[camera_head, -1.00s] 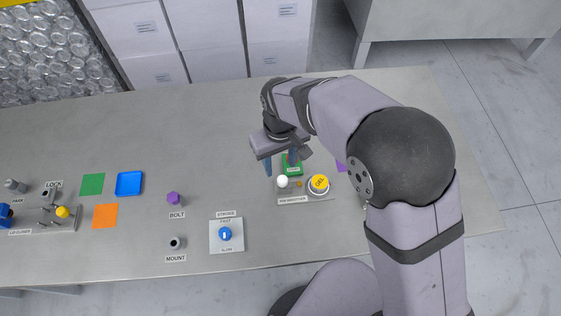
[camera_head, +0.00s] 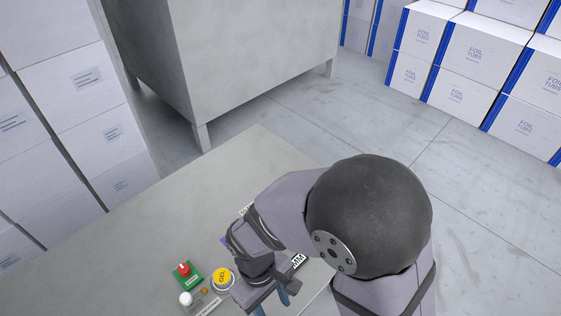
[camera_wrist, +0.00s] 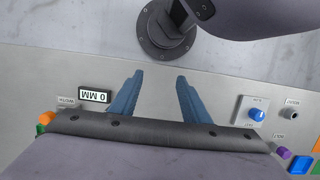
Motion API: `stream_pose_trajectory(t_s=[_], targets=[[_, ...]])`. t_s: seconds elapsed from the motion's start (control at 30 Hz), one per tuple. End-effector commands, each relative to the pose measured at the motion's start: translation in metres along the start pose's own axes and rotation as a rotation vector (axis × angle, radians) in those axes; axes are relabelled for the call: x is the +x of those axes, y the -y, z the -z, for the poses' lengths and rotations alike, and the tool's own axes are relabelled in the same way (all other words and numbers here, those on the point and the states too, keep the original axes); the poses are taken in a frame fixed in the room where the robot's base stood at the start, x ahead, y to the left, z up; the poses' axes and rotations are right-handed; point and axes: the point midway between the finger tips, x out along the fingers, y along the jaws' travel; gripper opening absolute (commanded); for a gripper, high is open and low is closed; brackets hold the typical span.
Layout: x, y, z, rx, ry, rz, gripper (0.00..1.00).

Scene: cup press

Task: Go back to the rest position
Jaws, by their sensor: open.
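My gripper (camera_head: 271,302) is at the lower middle of the head view, to the right of the yellow button, over the table's right part. Its two blue fingers also show in the wrist view (camera_wrist: 157,92). They are spread apart with nothing between them, over bare table near its edge. My arm hides part of the table in the head view.
The yellow button (camera_head: 222,277), a red knob (camera_head: 183,269) on a green base and a white knob (camera_head: 186,299) stand left of the gripper. The wrist view shows a 0 MM display (camera_wrist: 95,96) and a blue dial (camera_wrist: 257,114). The table's back area is clear.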

Motion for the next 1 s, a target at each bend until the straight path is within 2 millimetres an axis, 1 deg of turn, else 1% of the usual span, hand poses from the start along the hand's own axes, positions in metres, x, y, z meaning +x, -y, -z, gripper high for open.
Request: stream_pose_trajectory(t_s=[0.03,0.1,0.2,0.3,0.4,0.5,0.6,0.7,1.0], targets=[[-0.004,-0.017,-0.014,0.074,-0.009,0.017,0.43],[-0.008,-0.036,-0.032,0.172,-0.021,0.038,0.43],[-0.015,-0.062,-0.051,0.315,-0.056,0.065,0.43],[-0.025,-0.088,-0.062,0.453,-0.109,0.08,0.43],[-0.037,-0.115,-0.067,0.575,-0.169,0.083,0.43],[-0.044,-0.136,-0.075,0.672,-0.207,0.084,0.43],[-0.046,-0.148,-0.083,0.738,-0.221,0.085,0.43],[-0.044,-0.155,-0.089,0.777,-0.22,0.09,0.43],[-0.044,-0.157,-0.091,0.793,-0.218,0.092,0.43]])
